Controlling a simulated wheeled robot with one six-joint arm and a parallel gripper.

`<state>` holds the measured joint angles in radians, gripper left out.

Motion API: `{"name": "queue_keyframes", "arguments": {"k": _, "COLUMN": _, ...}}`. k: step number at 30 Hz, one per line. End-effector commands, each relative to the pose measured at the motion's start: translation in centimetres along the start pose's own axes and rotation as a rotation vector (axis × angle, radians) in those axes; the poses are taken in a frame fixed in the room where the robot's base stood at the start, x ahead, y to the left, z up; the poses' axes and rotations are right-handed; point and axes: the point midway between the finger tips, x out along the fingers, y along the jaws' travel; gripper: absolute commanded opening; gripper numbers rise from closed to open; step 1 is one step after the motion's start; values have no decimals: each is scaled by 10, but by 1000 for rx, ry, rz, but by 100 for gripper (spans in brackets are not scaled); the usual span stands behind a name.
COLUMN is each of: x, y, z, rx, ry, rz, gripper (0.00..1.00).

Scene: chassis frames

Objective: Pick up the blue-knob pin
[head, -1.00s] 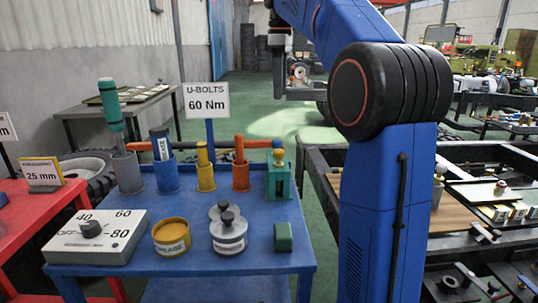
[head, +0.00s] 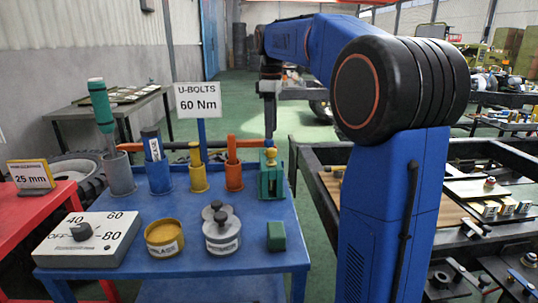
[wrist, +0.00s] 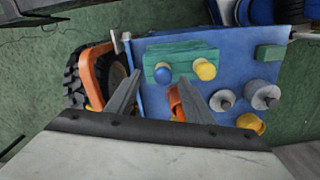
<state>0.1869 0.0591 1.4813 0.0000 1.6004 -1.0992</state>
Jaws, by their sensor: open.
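The blue-knob pin (wrist: 163,75) stands in a green holder (wrist: 180,52) on the blue cart, with only its round knob clear in the wrist view. A yellow-knob pin (wrist: 205,69) stands beside it in the same holder. In the head view the green holder (head: 271,184) is at the cart's right, with a yellow knob (head: 271,155) on top; I cannot make out the blue knob there. My gripper (wrist: 163,79) is open and empty. Its fingers appear on either side of the blue knob in the wrist view, apparently above it; the head view shows my gripper (head: 270,132) just above the holder.
An orange cup (head: 234,178), a yellow cup (head: 198,180) and a blue grease cup (head: 159,178) stand left of the holder. A U-bolts sign (head: 199,100) rises behind. A green block (head: 276,237) and tins stand in front. A dark metal frame (head: 320,200) is to the right.

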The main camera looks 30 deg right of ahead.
Motion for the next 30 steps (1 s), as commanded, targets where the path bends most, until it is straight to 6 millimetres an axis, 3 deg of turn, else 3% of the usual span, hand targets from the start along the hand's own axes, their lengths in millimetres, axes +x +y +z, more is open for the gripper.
{"name": "queue_keyframes", "arguments": {"k": 10, "x": 42, "y": -7, "z": -4, "rx": 0, "ry": -1, "rz": -2, "gripper": 48}}
{"name": "queue_keyframes", "arguments": {"k": 20, "x": 49, "y": -7, "z": -4, "rx": 0, "ry": 0, "rz": 0, "gripper": 48}}
{"name": "queue_keyframes", "arguments": {"k": 26, "x": 49, "y": -6, "z": -4, "rx": 0, "ry": 0, "rz": -1, "gripper": 4}}
{"name": "queue_keyframes", "arguments": {"k": 30, "x": 49, "y": -6, "z": -4, "rx": 0, "ry": 0, "rz": 0, "gripper": 3}}
